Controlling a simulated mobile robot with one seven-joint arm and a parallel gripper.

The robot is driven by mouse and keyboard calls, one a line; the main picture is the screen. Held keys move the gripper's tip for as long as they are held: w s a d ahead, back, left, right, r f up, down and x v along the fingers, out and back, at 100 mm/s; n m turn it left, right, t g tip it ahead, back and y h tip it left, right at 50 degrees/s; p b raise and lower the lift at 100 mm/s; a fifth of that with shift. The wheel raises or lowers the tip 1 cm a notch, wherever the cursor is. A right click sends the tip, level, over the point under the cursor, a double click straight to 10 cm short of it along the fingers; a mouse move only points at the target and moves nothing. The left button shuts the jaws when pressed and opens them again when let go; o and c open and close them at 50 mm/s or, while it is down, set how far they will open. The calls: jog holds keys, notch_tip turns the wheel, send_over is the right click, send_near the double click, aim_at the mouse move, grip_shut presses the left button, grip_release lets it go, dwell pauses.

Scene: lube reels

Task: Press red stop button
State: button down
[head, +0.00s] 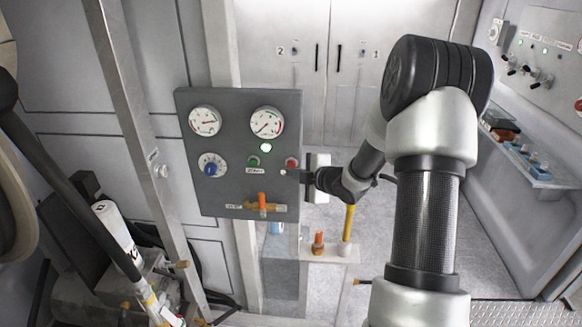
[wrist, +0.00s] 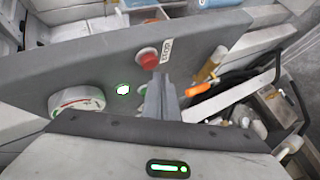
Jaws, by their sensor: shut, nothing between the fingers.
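The red stop button (head: 291,162) sits at the right side of a grey control panel (head: 238,190). In the wrist view, the red button (wrist: 149,60) stands out from the panel face beside a small white label. My gripper (head: 285,172) is shut and empty, its fingertips at the panel's right side close to the button. In the wrist view, the closed fingers (wrist: 160,82) end just beside the red button. I cannot tell whether they touch it. The button shows no clear sign of being pushed in.
A shelf (head: 330,250) with bottles stands below right. A metal post (head: 150,160) rises left of the panel.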

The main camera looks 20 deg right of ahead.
jog(key=shift+w, duration=0.1)
jog(key=shift+w+d, duration=0.15)
jog(key=shift+w, duration=0.15)
jog(key=shift+w+d, duration=0.2)
jog(key=shift+w, duration=0.25)
dwell(0.6)
jog(key=shift+s+a+b, duration=0.1)
jog(key=shift+s+b, duration=0.05)
jog(key=shift+b, duration=0.15)
jog(key=shift+s+a+b, duration=0.25)
jog(key=shift+s+b, duration=0.1)
jog(key=shift+s, duration=0.35)
jog(key=s, duration=0.1)
jog(key=s+a+b, duration=0.1)
jog(key=s, duration=0.1)
jog(key=s+a+b, duration=0.1)
jog(key=shift+s, duration=0.3)
